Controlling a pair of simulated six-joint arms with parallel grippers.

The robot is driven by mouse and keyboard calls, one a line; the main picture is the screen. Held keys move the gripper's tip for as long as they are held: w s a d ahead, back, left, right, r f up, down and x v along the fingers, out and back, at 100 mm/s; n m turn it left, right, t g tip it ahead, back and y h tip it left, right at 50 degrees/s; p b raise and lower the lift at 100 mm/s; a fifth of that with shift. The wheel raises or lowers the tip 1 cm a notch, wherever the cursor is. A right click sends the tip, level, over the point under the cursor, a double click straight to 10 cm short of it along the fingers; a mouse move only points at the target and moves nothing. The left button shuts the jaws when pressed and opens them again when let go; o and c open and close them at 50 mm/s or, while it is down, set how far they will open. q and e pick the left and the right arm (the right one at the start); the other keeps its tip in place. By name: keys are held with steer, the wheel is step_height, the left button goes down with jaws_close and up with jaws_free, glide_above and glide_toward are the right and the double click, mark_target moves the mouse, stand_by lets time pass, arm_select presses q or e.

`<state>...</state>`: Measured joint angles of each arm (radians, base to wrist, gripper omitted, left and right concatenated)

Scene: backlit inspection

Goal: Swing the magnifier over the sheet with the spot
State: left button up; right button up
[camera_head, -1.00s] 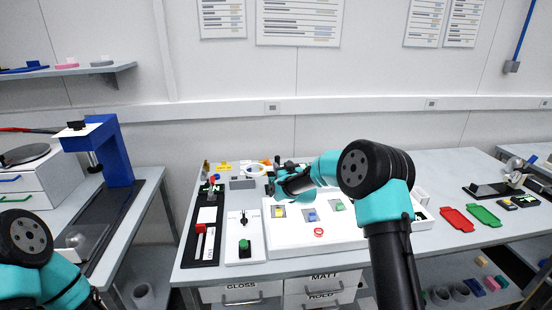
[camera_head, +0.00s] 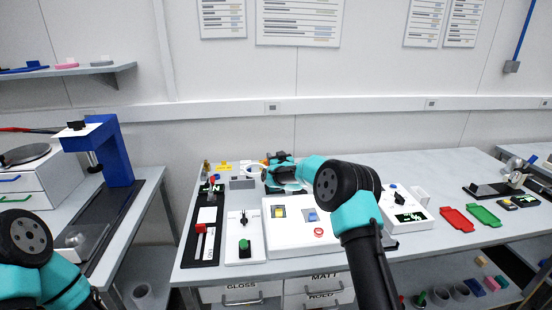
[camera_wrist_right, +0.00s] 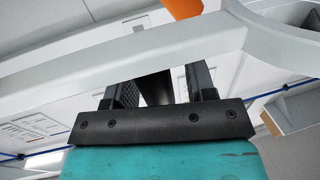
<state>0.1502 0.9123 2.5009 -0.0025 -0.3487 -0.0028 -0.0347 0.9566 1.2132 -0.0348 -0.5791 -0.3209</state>
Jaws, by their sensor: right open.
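The magnifier (camera_head: 252,174) is a pale ring at the back of the middle table, partly hidden by my right gripper. In the right wrist view, a broad pale curved rim (camera_wrist_right: 130,52) with an orange part (camera_wrist_right: 182,8) crosses in front of my fingers; it appears to be the magnifier. My right gripper (camera_head: 266,172) is open at the ring's right side; whether it touches is unclear. Its dark fingers (camera_wrist_right: 160,88) stand apart in the wrist view. On the white panel (camera_head: 290,246) lie a yellow sheet (camera_head: 279,212) and a blue sheet (camera_head: 310,216). I cannot make out the spot.
A black board with a red block (camera_head: 200,228) and a white plate with a green knob (camera_head: 244,245) stand left. A white box (camera_head: 405,212) stands right. Red (camera_head: 456,219) and green (camera_head: 484,215) trays lie farther right.

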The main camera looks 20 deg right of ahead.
steer(key=shift+c, duration=0.3)
jaws_close()
steer(key=shift+s+d, duration=0.1)
stand_by(0.4)
